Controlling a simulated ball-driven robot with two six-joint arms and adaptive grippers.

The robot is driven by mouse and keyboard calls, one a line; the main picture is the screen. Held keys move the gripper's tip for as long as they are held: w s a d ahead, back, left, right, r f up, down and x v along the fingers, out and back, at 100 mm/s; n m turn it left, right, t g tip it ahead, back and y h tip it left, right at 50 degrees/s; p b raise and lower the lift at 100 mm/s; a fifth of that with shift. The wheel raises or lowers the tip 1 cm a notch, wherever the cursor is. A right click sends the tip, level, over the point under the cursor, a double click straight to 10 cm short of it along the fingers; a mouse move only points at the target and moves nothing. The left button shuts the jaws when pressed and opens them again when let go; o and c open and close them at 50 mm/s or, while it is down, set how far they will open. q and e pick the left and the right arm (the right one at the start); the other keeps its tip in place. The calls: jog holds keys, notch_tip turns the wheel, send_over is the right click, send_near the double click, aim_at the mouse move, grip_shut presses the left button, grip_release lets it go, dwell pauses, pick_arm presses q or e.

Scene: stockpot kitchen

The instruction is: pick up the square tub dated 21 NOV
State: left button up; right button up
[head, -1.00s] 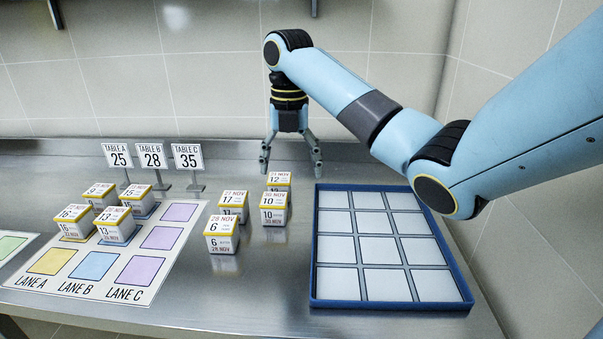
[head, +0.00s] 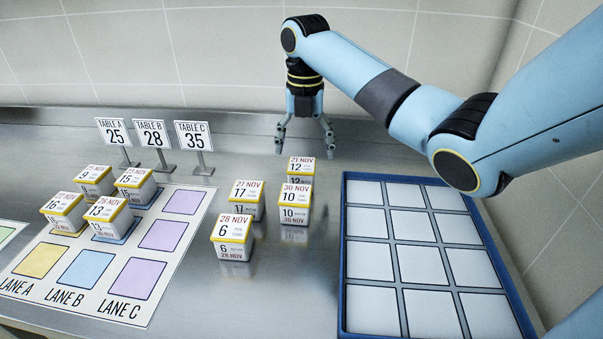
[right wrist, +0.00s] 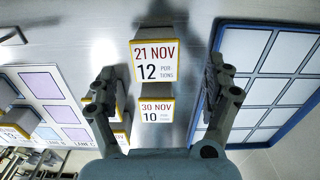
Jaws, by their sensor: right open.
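The square tub dated 21 NOV (head: 301,167) stands on the steel counter at the back of the loose group, its lid marked 12. My right gripper (head: 306,150) points down above and just behind it in the head view, open and empty. In the right wrist view the tub's lid (right wrist: 158,62) lies between and beyond the two open fingers (right wrist: 165,85), apart from both. The 30 NOV tub (head: 295,203), marked 10, stands right in front of it. My left gripper is not in view.
Tubs dated 27 NOV (head: 246,198) and 28 NOV (head: 233,236) stand to the left. A blue-rimmed tray (head: 343,250) with empty cells lies to the right. A lane mat (head: 185,225) holds several tubs. Sign stands (head: 193,136) rise at the back left.

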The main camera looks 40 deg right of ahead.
aim_at(302, 164)
jog(key=f, duration=0.4)
jog(key=shift+a+f, duration=0.3)
jog(key=shift+a, duration=0.1)
jog(key=shift+f, duration=0.45)
jog(key=c, duration=0.5)
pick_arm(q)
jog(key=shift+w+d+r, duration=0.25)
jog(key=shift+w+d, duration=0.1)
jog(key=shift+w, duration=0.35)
pick_arm(e)
jog(key=shift+w+r, duration=0.1)
jog(key=c, duration=0.9)
